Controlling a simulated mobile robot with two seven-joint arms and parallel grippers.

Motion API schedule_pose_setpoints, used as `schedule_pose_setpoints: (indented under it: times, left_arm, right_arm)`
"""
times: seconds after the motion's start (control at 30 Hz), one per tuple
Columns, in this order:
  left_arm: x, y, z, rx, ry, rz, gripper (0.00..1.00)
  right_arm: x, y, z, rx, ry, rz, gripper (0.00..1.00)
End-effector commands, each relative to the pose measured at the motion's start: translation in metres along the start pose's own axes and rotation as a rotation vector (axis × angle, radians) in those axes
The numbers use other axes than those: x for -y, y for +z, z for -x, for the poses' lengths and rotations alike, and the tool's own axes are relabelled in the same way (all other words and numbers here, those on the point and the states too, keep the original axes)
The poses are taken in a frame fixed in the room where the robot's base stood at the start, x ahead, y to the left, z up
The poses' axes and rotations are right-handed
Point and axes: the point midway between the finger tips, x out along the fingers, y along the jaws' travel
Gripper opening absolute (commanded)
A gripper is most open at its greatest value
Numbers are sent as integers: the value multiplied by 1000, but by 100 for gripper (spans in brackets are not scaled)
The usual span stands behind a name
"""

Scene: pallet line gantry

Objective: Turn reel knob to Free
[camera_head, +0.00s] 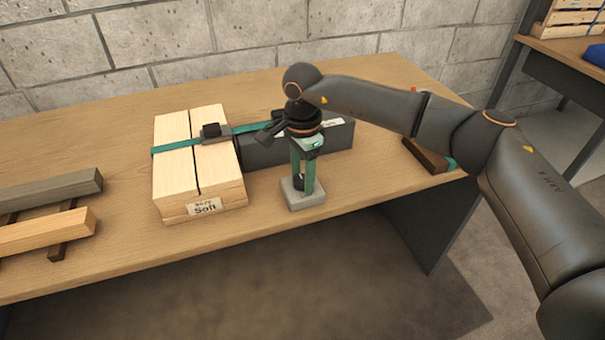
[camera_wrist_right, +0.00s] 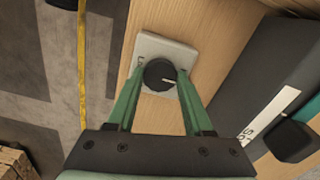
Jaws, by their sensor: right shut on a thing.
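The reel knob (camera_wrist_right: 158,76) is a round black dial with a pale pointer line, which points right in the right wrist view. It sits on a light grey block (camera_wrist_right: 181,52), which also stands near the table's front edge in the head view (camera_head: 302,200). Lettering on the block is partly visible but unreadable. My right gripper (camera_head: 304,183) points down over the block, and its green fingers are shut on the knob, one on each side, in the right wrist view (camera_wrist_right: 160,78). In the head view the fingers hide the knob. My left gripper is out of view.
Pale wooden blocks (camera_head: 175,180) labelled "Soft" stand left, under a green strap (camera_head: 178,146) with a dark buckle (camera_head: 212,132). A dark grey box (camera_head: 338,138) lies right behind the gripper. Wooden bars (camera_head: 50,232) lie far left. The table's front edge is close.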

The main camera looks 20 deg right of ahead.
Motion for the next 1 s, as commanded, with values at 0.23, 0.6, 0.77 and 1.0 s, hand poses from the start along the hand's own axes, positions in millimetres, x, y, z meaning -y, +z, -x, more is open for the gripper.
schedule_pose_setpoints:
  times: [0.23,0.6,0.77,1.0]
  left_arm:
    - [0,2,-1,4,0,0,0]
    - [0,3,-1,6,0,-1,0]
    - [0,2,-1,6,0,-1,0]
    - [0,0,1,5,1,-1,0]
  right_arm:
    - [0,-1,1,-2,-2,1,56]
    - [0,0,0,-1,-1,0,82]
    - [0,0,4,-1,-2,0,82]
    - [1,0,42,-1,-6,0,82]
